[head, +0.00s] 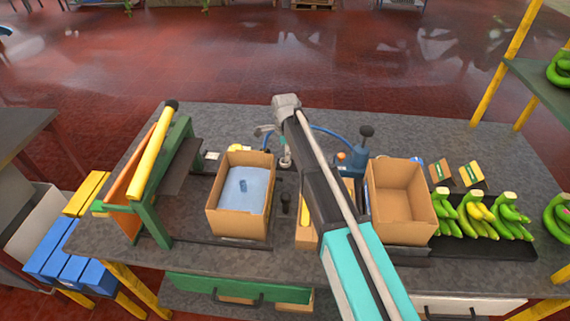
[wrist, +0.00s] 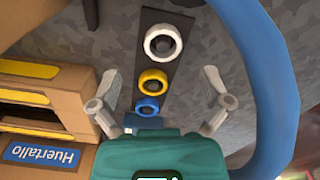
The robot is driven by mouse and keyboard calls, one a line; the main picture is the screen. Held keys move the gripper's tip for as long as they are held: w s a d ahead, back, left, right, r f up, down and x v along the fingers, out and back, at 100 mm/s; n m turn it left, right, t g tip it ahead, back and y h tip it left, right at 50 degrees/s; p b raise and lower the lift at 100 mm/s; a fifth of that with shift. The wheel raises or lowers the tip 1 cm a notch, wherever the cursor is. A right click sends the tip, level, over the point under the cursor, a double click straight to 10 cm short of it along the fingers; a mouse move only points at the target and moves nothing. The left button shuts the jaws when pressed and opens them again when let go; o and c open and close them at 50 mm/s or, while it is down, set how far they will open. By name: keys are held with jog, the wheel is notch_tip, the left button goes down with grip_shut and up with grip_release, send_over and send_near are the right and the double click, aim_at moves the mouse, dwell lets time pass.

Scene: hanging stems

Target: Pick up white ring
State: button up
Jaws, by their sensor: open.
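The white ring (wrist: 163,42) lies on a dark strip at the top of the wrist view. A yellow ring (wrist: 153,82) and a blue ring (wrist: 147,107) lie below it in a row on the same strip. My gripper (wrist: 160,82) is open and empty, with its fingers spread to both sides of the row. The white ring appears beyond the fingertips, apart from them. In the head view my arm reaches over the middle of the table, and I cannot clearly make out the white ring there.
A blue hose (wrist: 283,70) curves along the right of the wrist view. Cardboard boxes (wrist: 42,95) stand close on the left. In the head view, a box with a blue liner (head: 243,190) and an empty box (head: 402,205) flank my arm. Bananas (head: 480,215) lie at right.

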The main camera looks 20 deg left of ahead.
jog(key=shift+w+a+f+b, duration=0.1)
jog(key=shift+w+f+b, duration=0.05)
jog(key=shift+f+b, duration=2.15)
jog(key=c, duration=0.9)
